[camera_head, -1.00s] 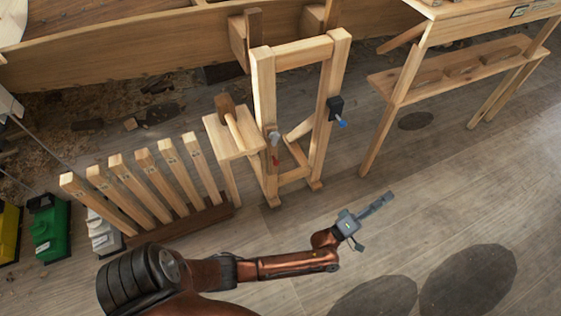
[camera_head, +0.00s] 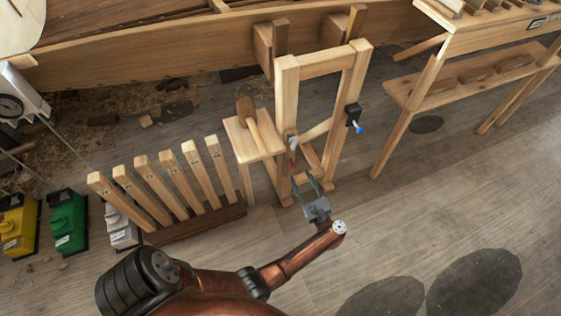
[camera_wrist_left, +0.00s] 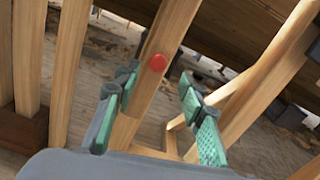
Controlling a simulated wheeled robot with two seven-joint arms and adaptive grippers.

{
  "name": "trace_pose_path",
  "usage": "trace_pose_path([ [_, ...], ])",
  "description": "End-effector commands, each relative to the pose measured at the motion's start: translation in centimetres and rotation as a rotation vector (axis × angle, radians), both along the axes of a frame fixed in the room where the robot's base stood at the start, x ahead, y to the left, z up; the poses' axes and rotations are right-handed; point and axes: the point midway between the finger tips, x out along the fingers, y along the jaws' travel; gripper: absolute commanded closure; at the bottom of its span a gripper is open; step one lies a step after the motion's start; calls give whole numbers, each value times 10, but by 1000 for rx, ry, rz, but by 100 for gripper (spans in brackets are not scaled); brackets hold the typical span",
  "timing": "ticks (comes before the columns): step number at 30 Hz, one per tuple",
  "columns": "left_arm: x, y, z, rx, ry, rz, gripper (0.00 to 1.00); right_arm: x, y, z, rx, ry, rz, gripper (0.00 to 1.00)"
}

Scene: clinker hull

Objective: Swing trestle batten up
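The wooden trestle (camera_head: 287,110) stands upright, with two posts and a top rail. A short pale batten (camera_head: 317,131) slants between the posts, rising to the right; I take it for the trestle batten. A red-tipped fitting (camera_head: 293,152) sits on the left post, and a black catch with a blue tip (camera_head: 354,117) on the right post. My left gripper (camera_head: 313,181) is low in front of the trestle, pointing at it. In the left wrist view its fingers (camera_wrist_left: 157,112) are apart and empty, with a post and red knob (camera_wrist_left: 158,62) beyond. My right gripper is not in view.
A small stand with a wooden mallet (camera_head: 252,125) adjoins the trestle's left side. A rack of upright slats (camera_head: 165,190) stands farther left, beside yellow, green and white units. A workbench (camera_head: 480,38) stands right; the hull (camera_head: 160,45) lies behind. Floor at front right is clear.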

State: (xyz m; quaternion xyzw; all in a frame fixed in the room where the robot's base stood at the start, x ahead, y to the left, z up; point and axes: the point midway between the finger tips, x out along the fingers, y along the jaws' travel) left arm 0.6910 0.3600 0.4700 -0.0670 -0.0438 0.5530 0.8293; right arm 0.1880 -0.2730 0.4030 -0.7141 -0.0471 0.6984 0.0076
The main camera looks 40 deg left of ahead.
Motion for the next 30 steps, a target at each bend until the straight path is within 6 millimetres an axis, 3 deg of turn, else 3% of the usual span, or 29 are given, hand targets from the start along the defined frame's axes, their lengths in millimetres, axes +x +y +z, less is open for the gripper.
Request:
trace_pose_path([
  [9,17,46,-3,3,0,3,63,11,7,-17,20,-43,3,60],
  [15,26,65,-3,2,1,1,63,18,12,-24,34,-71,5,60],
  [26,27,71,-1,1,1,2,63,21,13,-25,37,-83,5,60],
  [30,27,71,-1,2,0,2,72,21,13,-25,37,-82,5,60],
])
